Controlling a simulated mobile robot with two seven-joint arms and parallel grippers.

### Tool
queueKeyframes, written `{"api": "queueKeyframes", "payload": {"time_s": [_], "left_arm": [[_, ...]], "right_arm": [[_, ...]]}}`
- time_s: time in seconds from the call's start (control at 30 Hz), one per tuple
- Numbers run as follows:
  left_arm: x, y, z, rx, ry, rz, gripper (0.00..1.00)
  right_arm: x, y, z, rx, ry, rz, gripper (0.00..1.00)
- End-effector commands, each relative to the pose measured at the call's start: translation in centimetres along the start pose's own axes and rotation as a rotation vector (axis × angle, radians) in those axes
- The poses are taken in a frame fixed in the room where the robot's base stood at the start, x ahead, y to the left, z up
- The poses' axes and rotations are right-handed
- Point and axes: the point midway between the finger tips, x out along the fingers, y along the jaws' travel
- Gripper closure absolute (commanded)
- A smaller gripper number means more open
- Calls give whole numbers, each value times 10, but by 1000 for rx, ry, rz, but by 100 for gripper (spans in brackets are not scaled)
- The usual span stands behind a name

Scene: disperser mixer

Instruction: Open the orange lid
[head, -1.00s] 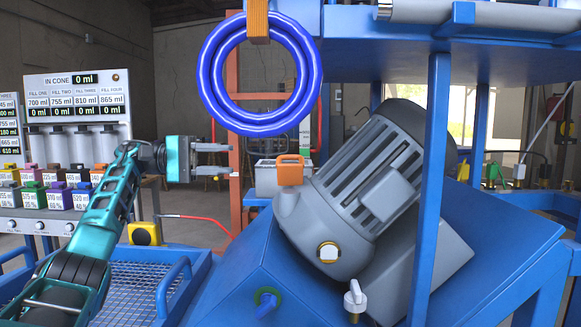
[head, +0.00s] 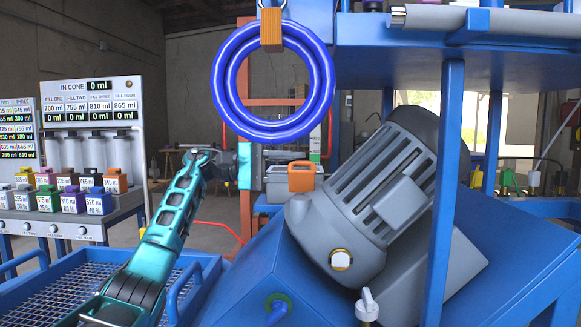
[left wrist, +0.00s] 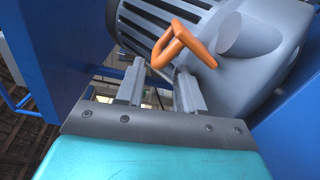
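The orange lid (head: 302,177), with a loop-like handle, sits at the upper left end of the grey motor-shaped housing (head: 345,225) in the head view. The lid also shows in the left wrist view (left wrist: 183,42), just beyond my fingertips. My left gripper (head: 284,165) is level with the lid, on its left side, with fingers pointing right. In the left wrist view the two fingers (left wrist: 158,74) are apart with nothing held between them. I cannot tell whether a fingertip touches the lid. My right gripper is not in view.
A blue ring (head: 272,127) hangs from an orange block just above my left gripper. A dispenser panel (head: 97,110) with coloured containers stands at the left. A blue mesh tray (head: 60,290) lies below my left arm.

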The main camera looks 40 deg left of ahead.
Motion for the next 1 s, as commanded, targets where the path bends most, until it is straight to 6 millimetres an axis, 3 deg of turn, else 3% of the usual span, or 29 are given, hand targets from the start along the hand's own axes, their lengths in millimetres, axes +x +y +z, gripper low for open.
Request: {"api": "queueKeyframes", "payload": {"time_s": [0.1,0.47,1.0], "left_arm": [[0,0,0,0,0,0,65],[0,-2,0,-1,0,-4,99],[1,-8,-1,-7,-1,-17,100]], "right_arm": [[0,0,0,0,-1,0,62],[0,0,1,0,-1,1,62],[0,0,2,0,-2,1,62]]}}
